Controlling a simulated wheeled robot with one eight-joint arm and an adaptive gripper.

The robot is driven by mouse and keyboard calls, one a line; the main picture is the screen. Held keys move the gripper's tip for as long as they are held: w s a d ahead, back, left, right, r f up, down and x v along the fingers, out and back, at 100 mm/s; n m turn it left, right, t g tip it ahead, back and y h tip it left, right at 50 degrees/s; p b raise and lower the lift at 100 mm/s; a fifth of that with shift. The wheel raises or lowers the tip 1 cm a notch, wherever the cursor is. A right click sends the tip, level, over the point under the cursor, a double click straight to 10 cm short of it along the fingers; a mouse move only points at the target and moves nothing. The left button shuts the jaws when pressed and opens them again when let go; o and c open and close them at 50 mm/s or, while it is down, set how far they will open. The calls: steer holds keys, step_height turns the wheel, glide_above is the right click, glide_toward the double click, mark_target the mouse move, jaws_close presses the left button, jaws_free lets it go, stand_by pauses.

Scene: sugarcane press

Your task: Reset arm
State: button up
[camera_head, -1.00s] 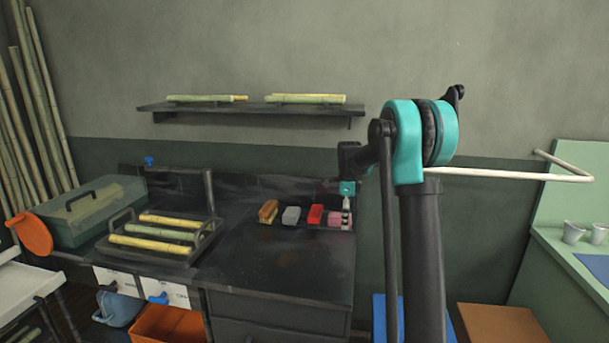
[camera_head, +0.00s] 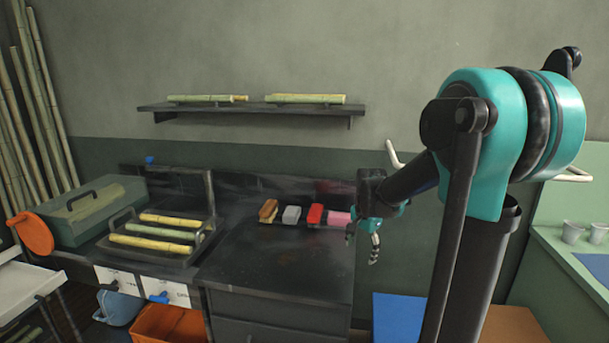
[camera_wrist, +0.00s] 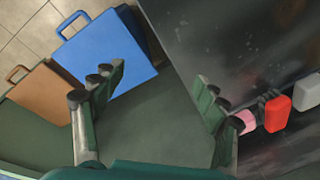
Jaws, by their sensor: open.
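My gripper (camera_head: 362,245) is open and empty. In the head view it hangs at the right end of the dark counter (camera_head: 285,265), in front of and beside a pink item (camera_head: 335,218). Its two fingers (camera_wrist: 160,100) stand wide apart in the wrist view, with nothing between them but the green-grey surface beyond. The upper part of my arm fills the right of the head view.
A red item (camera_head: 315,215), a grey block (camera_head: 291,215) and a brown brush-like item (camera_head: 268,211) line the counter's back. A tray (camera_head: 120,243) of cane pieces stands left. A blue case (camera_wrist: 105,50) and a brown case (camera_wrist: 43,95) stand beside the counter.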

steer(key=s+f+n+t, duration=0.1)
steer(key=s+f+n, duration=0.3)
steer(key=s, duration=0.6)
steer(key=s+d+f+n+t, duration=0.1)
steer(key=s+f+n, duration=0.3)
steer(key=s, duration=0.6)
steer(key=n, duration=0.2)
steer(key=shift+s+d+f+n, duration=0.25)
steer(key=shift+s+f+n, duration=0.05)
steer(key=shift+s, duration=0.1)
steer(key=shift+o, duration=0.3)
